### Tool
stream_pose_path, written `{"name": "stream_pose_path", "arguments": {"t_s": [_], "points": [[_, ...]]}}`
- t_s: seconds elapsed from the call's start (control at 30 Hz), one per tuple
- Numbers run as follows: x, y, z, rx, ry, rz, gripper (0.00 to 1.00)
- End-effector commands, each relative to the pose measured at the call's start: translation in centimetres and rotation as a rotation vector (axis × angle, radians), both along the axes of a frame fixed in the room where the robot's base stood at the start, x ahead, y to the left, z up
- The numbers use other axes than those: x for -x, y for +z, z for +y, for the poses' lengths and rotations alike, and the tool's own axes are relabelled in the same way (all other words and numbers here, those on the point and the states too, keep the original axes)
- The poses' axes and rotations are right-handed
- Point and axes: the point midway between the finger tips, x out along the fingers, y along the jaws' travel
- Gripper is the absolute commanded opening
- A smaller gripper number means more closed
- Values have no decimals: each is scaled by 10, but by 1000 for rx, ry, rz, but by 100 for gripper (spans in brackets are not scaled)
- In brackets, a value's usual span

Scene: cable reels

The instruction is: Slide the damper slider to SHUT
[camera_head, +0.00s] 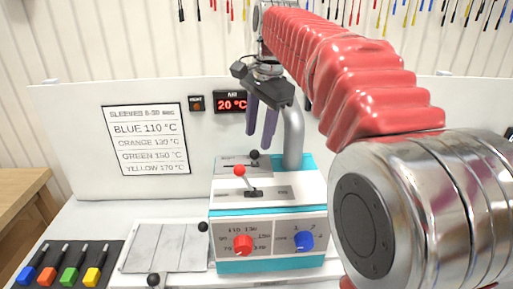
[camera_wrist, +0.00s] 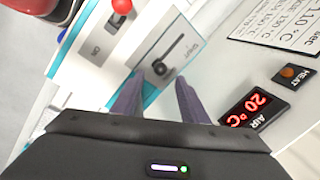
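The damper slider (camera_head: 254,154) appears to be the small black-knobbed lever on a grey plate at the top back of the white and teal machine. In the wrist view, the black slider (camera_wrist: 160,68) lies on that plate, with lettering that looks like SHUT near its upper right end. My gripper (camera_head: 259,140) points down just above it, fingers apart and nothing between them. In the wrist view, my gripper's purple fingertips (camera_wrist: 158,77) stand on either side of the slider's knob. I cannot tell whether they touch it.
A red-knobbed lever (camera_head: 239,170) stands in front of the slider. A grey pipe (camera_head: 293,135) rises close to the right of my gripper. Red (camera_head: 243,245) and blue (camera_head: 304,241) dials are on the machine's front. A display (camera_head: 232,101) reads 20 °C.

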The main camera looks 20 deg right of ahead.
Motion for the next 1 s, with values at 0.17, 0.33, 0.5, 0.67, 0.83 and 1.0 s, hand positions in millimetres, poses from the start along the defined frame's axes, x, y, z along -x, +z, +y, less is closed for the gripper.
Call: {"name": "stream_pose_path", "arguments": {"t_s": [0.17, 0.33, 0.5, 0.67, 0.83, 1.0], "points": [[-4, -27, 3, 0, 1, 2, 40], [-8, -46, 4, 1, 2, 1, 40], [-10, -52, 5, 0, 2, -1, 40], [-10, -52, 5, 0, 2, -1, 40], [-10, -52, 5, 0, 2, -1, 33], [-10, -52, 5, 0, 2, -1, 21]]}}
